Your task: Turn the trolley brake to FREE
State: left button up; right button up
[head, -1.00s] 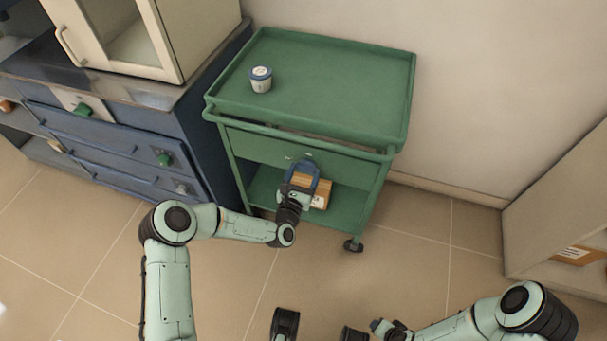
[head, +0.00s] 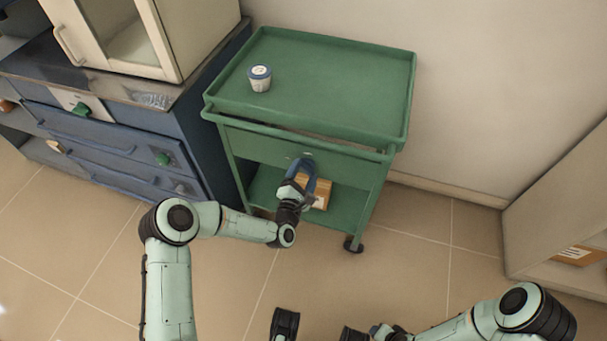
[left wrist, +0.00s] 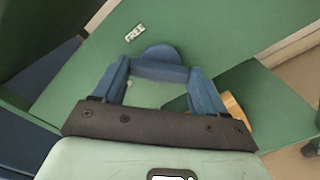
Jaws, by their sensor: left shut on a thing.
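The green trolley (head: 330,85) stands against the wall with a drawer front (head: 258,148) under its top. My left gripper (head: 308,168) is at this front, and its blue fingers are turned at a slant. In the left wrist view, my left gripper (left wrist: 160,72) is shut on a blue brake knob (left wrist: 158,53), whose rounded part shows beyond the fingertips. A white FREE label (left wrist: 135,32) lies above and left of the knob on the green panel. The gripper hides the knob in the head view.
A brown box (head: 320,191) lies on the lower shelf, close behind the left gripper. A blue drawer cabinet (head: 130,140) is at left, a pale shelf (head: 565,215) at right. Floor is open between.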

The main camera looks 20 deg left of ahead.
pick_arm(q)
jog(key=m, duration=0.4)
jog(key=shift+m, duration=0.3)
jog(key=shift+f+m, duration=0.1)
jog(key=shift+m, duration=1.7)
pick_arm(e)
jog(key=shift+s+f, duration=0.35)
jog(key=shift+s, duration=0.05)
pick_arm(q)
jog(key=o, duration=1.1)
jog(key=shift+c, duration=0.2)
